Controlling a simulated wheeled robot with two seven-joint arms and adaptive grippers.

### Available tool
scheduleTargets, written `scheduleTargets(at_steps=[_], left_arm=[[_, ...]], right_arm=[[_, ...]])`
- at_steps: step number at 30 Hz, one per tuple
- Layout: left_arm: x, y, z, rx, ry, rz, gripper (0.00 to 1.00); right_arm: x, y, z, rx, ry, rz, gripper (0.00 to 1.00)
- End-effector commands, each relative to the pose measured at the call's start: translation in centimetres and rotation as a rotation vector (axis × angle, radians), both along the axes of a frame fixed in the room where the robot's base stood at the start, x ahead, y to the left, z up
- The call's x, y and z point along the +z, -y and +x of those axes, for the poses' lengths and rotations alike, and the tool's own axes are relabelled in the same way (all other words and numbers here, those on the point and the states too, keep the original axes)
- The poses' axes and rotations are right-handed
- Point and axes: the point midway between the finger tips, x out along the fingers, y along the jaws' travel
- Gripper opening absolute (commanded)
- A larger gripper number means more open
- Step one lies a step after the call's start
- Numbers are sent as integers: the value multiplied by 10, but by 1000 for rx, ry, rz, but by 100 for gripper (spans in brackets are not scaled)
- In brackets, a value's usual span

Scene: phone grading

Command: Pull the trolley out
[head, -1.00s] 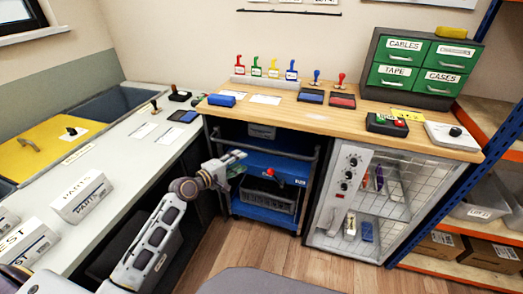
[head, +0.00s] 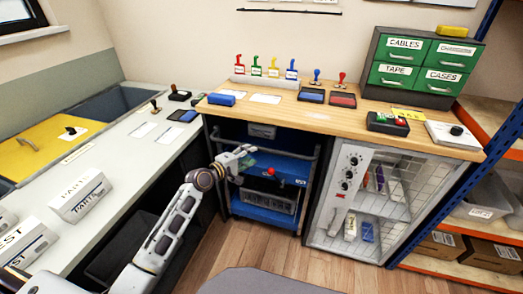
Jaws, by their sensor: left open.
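The trolley (head: 262,215) is blue with grey rails and stands under the wooden bench, between the left counter and the wire-fronted cabinet. It carries a grey crate (head: 268,199) on its lower shelf and a grey bin (head: 262,131) at the top. A small red-topped item (head: 271,171) shows on its middle shelf. My left gripper (head: 245,157) is open in front of the trolley's left side, near its upper part. I cannot tell whether it touches the rail. My right gripper is not in view.
The wire-fronted cabinet (head: 380,200) stands directly right of the trolley. The wooden bench (head: 315,117) overhangs it, holding stamps and green drawers (head: 424,65). The white counter (head: 110,165) bounds the left. Wooden floor (head: 290,255) in front is clear, with a grey rounded shape at the bottom.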

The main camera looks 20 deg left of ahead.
Motion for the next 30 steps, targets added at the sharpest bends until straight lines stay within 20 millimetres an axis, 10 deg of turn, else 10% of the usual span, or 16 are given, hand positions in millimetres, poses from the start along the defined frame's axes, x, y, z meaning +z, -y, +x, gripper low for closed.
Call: scheduleTargets(at_steps=[30], left_arm=[[-14, 33, 71, 0, 0, 0, 41]], right_arm=[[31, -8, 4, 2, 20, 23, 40]])
